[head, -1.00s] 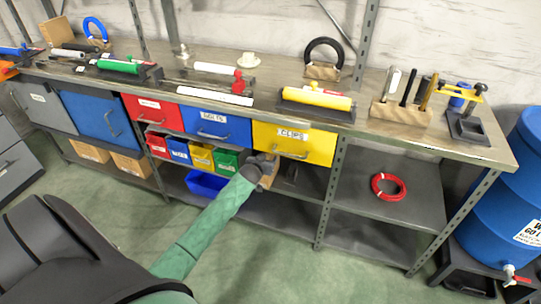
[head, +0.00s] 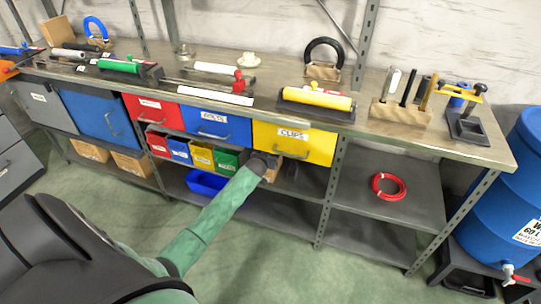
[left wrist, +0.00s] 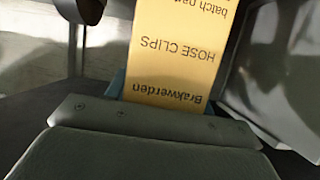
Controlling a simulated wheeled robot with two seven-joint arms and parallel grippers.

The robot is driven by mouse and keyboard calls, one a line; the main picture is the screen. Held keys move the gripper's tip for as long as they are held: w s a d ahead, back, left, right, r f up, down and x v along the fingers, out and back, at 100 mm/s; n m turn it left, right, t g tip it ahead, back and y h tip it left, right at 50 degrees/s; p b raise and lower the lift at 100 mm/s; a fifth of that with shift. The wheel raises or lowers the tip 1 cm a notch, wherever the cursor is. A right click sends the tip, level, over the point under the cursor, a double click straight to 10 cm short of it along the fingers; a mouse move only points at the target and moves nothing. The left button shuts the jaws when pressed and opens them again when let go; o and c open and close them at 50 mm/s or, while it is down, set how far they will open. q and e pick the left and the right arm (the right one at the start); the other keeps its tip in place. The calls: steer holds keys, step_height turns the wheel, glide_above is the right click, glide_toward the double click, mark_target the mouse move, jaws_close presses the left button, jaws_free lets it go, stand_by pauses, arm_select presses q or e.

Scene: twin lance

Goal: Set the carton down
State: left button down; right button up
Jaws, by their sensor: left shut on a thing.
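The carton (head: 273,171) is a small brown box at the tip of my left arm, in front of the shelf below the yellow CLIPS drawer. My left gripper (head: 265,160) is shut on it, and the gripper and arm hide part of it. In the left wrist view the carton (left wrist: 172,55) shows a tan face printed "HOSE CLIPS" and "Brakwerden", upside down. I cannot tell whether its underside touches the shelf. My right gripper is out of view.
Red, blue, yellow and green bins (head: 200,156) stand left of the carton. A blue tray (head: 206,183) lies on the lower shelf. The yellow drawer (head: 293,143) is just above. A red coil (head: 388,186) lies right, beyond a post (head: 329,192).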

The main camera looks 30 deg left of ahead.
arm_select(q)
steer(key=c, duration=0.6)
jaws_free()
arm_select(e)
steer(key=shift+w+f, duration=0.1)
arm_select(q)
steer(key=shift+r, duration=0.1)
steer(key=shift+s, duration=0.3)
steer(key=shift+v, duration=5.75)
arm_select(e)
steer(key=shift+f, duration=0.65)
